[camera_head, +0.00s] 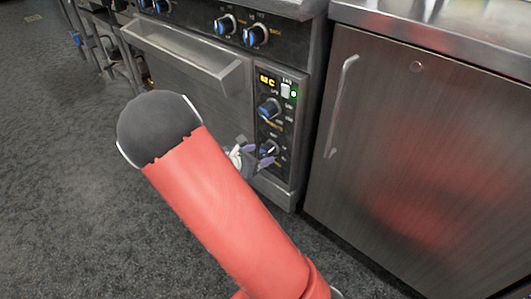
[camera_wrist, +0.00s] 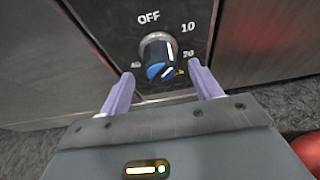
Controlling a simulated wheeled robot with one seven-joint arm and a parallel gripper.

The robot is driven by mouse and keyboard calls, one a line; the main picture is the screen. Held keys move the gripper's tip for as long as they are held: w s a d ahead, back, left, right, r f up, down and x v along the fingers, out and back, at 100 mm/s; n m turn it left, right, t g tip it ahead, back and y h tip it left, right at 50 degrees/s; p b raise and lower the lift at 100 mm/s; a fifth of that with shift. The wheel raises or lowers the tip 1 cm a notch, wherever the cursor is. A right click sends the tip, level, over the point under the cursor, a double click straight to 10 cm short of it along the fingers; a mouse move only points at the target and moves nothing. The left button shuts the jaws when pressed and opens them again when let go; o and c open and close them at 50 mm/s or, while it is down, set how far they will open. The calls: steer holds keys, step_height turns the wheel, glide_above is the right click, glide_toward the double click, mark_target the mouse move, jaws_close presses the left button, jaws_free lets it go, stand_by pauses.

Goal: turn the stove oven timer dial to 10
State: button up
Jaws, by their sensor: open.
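The timer dial (camera_wrist: 158,55) is a black knob with a blue face on the stove's panel. Its labels read OFF above, 10 at upper right and 20 at right; a label at left is partly hidden. A white mark shows on the knob's lower right face, but its exact setting is hard to tell. In the head view the lower dial (camera_head: 268,148) is partly hidden behind my gripper (camera_head: 254,156). My gripper is open, with one purple finger on each side of the knob in the wrist view (camera_wrist: 161,72). I cannot tell whether either finger touches it.
Above it on the panel are another blue dial (camera_head: 269,109), a white switch (camera_head: 286,90) and a lit display (camera_head: 267,80). The oven door handle (camera_head: 185,62) juts out at left. A steel cabinet (camera_head: 420,150) stands close on the right. The grey floor (camera_head: 70,200) is clear at left.

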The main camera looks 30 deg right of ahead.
mark_target(262, 154)
steer(key=shift+x, duration=1.95)
steer(key=c, duration=1)
steer(key=shift+o, duration=0.2)
steer(key=m+b, duration=0.1)
steer(key=b, duration=0.2)
steer(key=shift+f+t+b, duration=0.35)
steer(key=shift+t+b, duration=0.05)
steer(key=m+b, duration=0.1)
steer(key=b, duration=0.1)
steer(key=shift+r+t+y+b, duration=0.15)
steer(key=shift+t+y+b, duration=0.15)
steer(key=shift+r, duration=0.2)
